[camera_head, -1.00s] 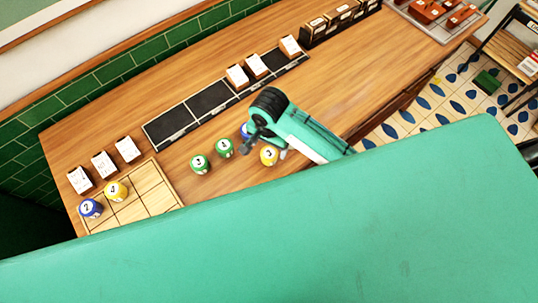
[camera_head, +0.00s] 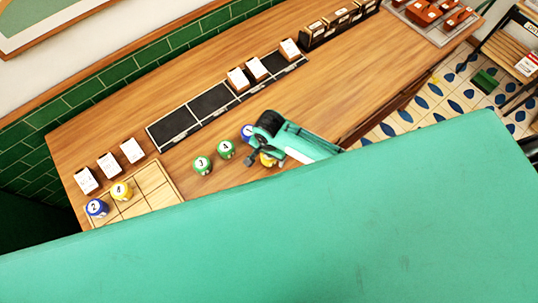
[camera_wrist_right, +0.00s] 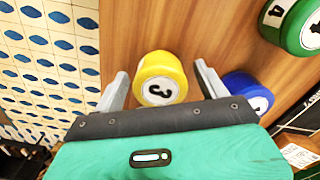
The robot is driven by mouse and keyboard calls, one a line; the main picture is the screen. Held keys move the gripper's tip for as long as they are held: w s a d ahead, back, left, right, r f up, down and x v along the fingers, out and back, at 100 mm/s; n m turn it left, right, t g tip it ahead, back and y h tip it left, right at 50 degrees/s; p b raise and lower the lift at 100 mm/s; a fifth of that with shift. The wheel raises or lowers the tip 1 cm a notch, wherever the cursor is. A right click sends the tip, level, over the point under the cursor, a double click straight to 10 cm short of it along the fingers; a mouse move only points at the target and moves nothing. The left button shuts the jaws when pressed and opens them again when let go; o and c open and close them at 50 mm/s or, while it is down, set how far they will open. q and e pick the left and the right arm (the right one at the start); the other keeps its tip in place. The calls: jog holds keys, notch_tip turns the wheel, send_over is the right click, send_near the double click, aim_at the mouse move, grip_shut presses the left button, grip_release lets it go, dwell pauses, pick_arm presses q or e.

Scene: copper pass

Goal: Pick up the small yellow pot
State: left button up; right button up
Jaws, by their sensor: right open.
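The small yellow pot marked 3 (camera_wrist_right: 158,64) stands on the wooden counter, between the two fingers of my right gripper (camera_wrist_right: 161,72) in the right wrist view. The fingers are open, one on each side of it, with visible gaps. In the head view the yellow pot (camera_head: 267,161) is partly hidden by my right gripper (camera_head: 256,158). Another yellow pot, marked 4 (camera_head: 121,191), stands on a wooden tray at the left. My left gripper is not in view.
A blue pot (camera_wrist_right: 247,90) stands close beside the right-hand finger. Green pots marked 3 (camera_head: 203,165) and 4 (camera_head: 226,149) stand left of the gripper. A blue pot marked 2 (camera_head: 97,208) is on the wooden tray (camera_head: 153,182). Dark panels (camera_head: 210,101) lie behind. The counter edge is near.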

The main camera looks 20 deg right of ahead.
jog(key=c, duration=1.1)
jog(key=shift+r, duration=0.1)
jog(key=shift+c, duration=0.2)
notch_tip(320, 180, up, 20)
